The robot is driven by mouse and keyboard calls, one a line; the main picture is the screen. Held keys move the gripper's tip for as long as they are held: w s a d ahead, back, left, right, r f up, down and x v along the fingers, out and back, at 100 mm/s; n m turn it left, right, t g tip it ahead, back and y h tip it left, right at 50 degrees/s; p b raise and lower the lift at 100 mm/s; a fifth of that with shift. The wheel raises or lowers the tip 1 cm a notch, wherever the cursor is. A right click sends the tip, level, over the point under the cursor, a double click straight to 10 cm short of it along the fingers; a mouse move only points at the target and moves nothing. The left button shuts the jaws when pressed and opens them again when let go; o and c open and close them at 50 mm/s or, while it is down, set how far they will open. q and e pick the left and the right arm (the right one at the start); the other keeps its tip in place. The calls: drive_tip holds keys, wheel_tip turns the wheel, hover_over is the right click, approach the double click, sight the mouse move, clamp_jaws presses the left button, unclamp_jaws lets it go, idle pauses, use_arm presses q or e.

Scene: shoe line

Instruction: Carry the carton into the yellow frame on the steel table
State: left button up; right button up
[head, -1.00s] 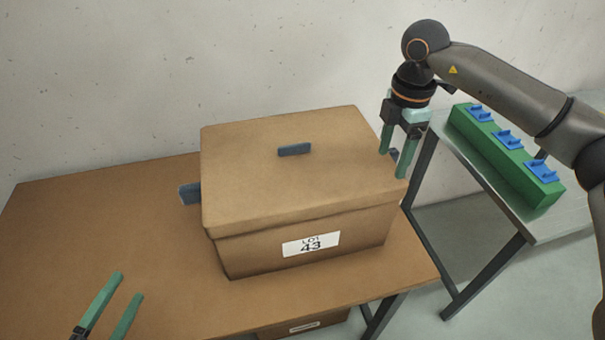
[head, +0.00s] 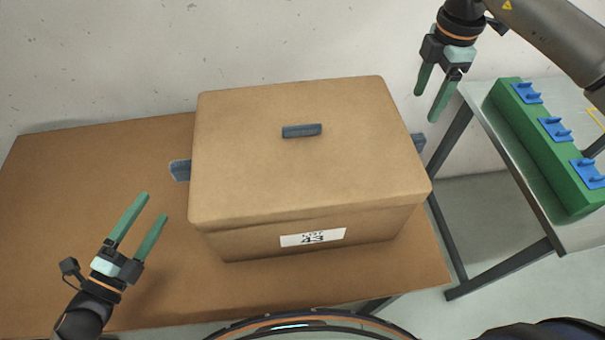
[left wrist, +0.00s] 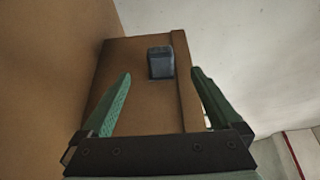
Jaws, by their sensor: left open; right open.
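The brown carton (head: 300,175), with a lid and a "LOT 43" label, sits on the brown table (head: 60,230). It has a dark handle on its lid (head: 302,131), one on its left side (head: 180,170) and one on its right side (head: 418,142). My left gripper (head: 146,212) is open and empty, left of the carton and apart from it. In the left wrist view the left handle (left wrist: 160,62) shows ahead between the open fingers. My right gripper (head: 428,98) is open and empty, above and beyond the carton's right side. Only a sliver of the yellow frame (head: 597,119) shows at the right edge.
The steel table (head: 520,190) stands to the right, across a floor gap. A green block (head: 545,140) with several blue fixtures lies along its near side. The brown table is clear left of the carton. A pale wall (head: 250,40) stands behind.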

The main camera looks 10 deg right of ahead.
sight(182, 165)
use_arm(q)
drive_tip(key=x, duration=1.2)
drive_tip(key=shift+w+d, duration=0.2)
use_arm(e)
wheel_tip(182, 165, down, 12)
drive_tip(key=shift+f, duration=0.25)
use_arm(q)
drive_tip(key=shift+c, duration=0.2)
use_arm(e)
drive_tip(key=shift+c, duration=0.2)
use_arm(q)
drive_tip(key=c, duration=1)
use_arm(e)
drive_tip(key=c, duration=1)
use_arm(q)
clamp_jaws()
use_arm(e)
clamp_jaws()
use_arm(q)
drive_tip(key=shift+r, duration=0.15)
use_arm(e)
drive_tip(key=shift+w+r, duration=0.1)
drive_tip(key=shift+r, duration=0.1)
